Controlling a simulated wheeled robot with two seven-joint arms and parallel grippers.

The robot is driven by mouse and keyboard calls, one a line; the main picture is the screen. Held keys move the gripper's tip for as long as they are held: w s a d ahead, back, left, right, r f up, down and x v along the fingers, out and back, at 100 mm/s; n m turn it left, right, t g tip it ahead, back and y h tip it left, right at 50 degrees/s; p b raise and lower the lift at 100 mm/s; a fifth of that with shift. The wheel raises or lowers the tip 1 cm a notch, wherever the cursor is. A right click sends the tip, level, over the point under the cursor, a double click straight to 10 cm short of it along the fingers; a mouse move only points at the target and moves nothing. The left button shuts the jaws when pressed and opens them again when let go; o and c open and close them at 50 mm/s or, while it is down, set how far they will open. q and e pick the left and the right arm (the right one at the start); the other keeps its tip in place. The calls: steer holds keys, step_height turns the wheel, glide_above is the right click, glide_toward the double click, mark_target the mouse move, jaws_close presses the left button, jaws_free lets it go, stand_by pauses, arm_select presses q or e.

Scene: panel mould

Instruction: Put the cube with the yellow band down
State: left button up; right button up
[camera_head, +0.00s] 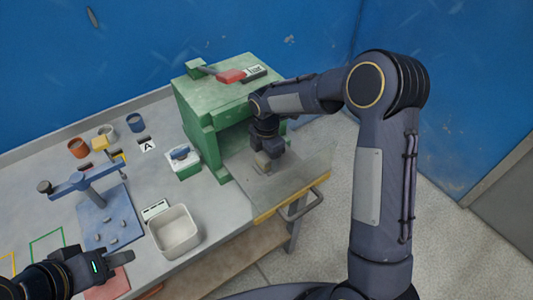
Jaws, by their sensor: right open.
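My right gripper (270,158) reaches down over the open flap in front of the green box (208,130). It is open. A small pale, blocky shape (262,161) shows at its fingertips; I cannot tell whether it is a cube between the fingers or resting on the flap, and no yellow band is clear on it. A pale yellow block (106,133) stands at the back of the table, apart from both grippers. My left gripper (122,258) is low at the left, above the table's front; its jaw opening is unclear.
A white bin (174,232), a blue plate (108,217) with a blue stand, a blue-knobbed box (183,162) and two cups (79,148) occupy the table. Red and black items lie on the green box.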

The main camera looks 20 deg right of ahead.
steer(key=shift+r, duration=0.7)
steer(key=s+d+r+m+b, duration=0.1)
steer(key=s+d+r+m, duration=0.15)
steer(key=r, duration=0.45)
steer(key=s+d+r+m, duration=0.1)
steer(key=s+r+m, duration=0.15)
steer(key=r, duration=0.55)
steer(key=s+d+f+m+t+y, duration=0.1)
steer(key=s+m+t+y, duration=0.1)
steer(key=s+m, duration=0.7)
steer(key=s+d+f+m+t+y, duration=0.1)
steer(key=s+m+t, duration=0.2)
steer(key=s+m, duration=0.6)
steer(key=s, duration=0.5)
steer(key=shift+d+f+m+t+y, duration=0.15)
steer(key=shift+f+m+t+y, duration=0.15)
steer(key=shift+m+y, duration=0.1)
steer(key=shift+r, duration=0.1)
